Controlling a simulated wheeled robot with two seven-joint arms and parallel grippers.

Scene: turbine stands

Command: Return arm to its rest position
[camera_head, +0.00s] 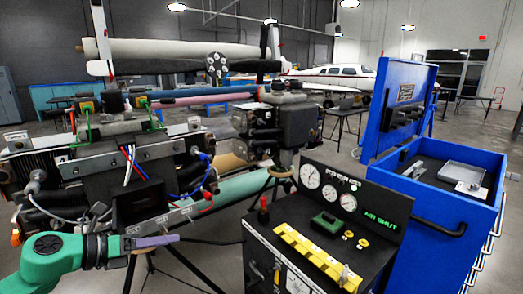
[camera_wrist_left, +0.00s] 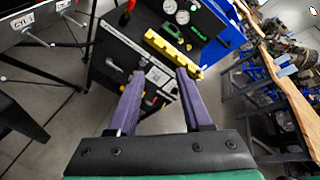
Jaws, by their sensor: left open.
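My left arm, green with a dark wrist, comes in low at the left of the head view. Its gripper (camera_head: 178,240) has purple fingers and points right, in front of the engine stand. In the left wrist view the two purple fingers of this gripper (camera_wrist_left: 160,73) stand apart with nothing between them. Beyond them is the black test cart (camera_head: 335,215) with gauges and a yellow strip; the cart also shows in the left wrist view (camera_wrist_left: 115,55). The gripper is left of the cart and looks apart from it. My right gripper is not seen.
The engine (camera_head: 120,165) with hoses and a propeller hub (camera_head: 216,66) stands close behind the left arm on black legs. A blue tool chest (camera_head: 450,205) with an open lid (camera_head: 398,105) stands at the right. Grey floor (camera_head: 215,262) shows between the gripper and the cart.

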